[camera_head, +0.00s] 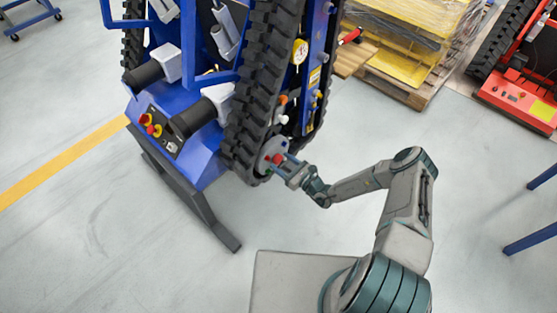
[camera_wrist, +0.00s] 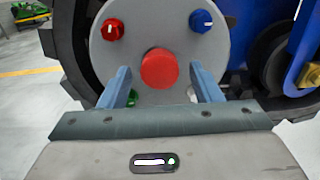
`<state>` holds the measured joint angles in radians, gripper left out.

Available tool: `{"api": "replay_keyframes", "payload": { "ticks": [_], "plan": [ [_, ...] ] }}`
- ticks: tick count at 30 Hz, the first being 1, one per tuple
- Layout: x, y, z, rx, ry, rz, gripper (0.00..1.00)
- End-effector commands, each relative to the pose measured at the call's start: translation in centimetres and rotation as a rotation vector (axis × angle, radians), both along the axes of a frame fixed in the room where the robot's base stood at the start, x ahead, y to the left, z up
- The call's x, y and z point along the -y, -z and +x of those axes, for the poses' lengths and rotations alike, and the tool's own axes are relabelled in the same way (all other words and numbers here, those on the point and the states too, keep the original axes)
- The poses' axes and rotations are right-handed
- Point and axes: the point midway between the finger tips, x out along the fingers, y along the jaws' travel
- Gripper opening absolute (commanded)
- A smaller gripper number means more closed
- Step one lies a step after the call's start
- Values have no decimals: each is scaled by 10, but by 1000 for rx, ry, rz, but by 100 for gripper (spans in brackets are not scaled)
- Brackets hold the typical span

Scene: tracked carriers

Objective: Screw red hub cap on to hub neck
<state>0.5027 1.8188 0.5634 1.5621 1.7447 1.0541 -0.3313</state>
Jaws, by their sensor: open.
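The red hub cap (camera_wrist: 159,69) is a plain red round piece in the middle of the grey hub disc (camera_wrist: 160,22). It hides the hub neck, so I cannot tell how it sits there. My gripper (camera_wrist: 160,88) is open, with one blue finger on each side below the cap. A gap shows between the cap and each finger. In the head view the red cap (camera_head: 277,159) shows small at the lower wheel of the blue tracked carrier (camera_head: 205,160), with my gripper (camera_head: 286,167) right beside it.
The disc also bears a smaller red knob (camera_wrist: 112,30) and a blue knob (camera_wrist: 201,21), each with a white mark. Green bits show behind the fingers. The black track (camera_head: 250,115) runs close by. A pallet with yellow goods (camera_head: 415,60) and a red carrier (camera_head: 520,100) stand behind.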

Motion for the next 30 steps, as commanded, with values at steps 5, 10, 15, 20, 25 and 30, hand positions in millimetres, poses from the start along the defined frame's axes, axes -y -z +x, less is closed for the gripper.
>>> {"api": "replay_keyframes", "payload": {
  "ticks": [5,10,15,20,25,30],
  "plan": [
    [0,0,0,0,0,0,20],
    [0,0,0,-3,0,2,19],
    [1,3,0,-107,0,84,19],
    [0,3,0,-266,0,209,19],
    [1,3,0,-430,-1,338,19],
    [0,3,0,-587,-1,459,19]
  ]
}}
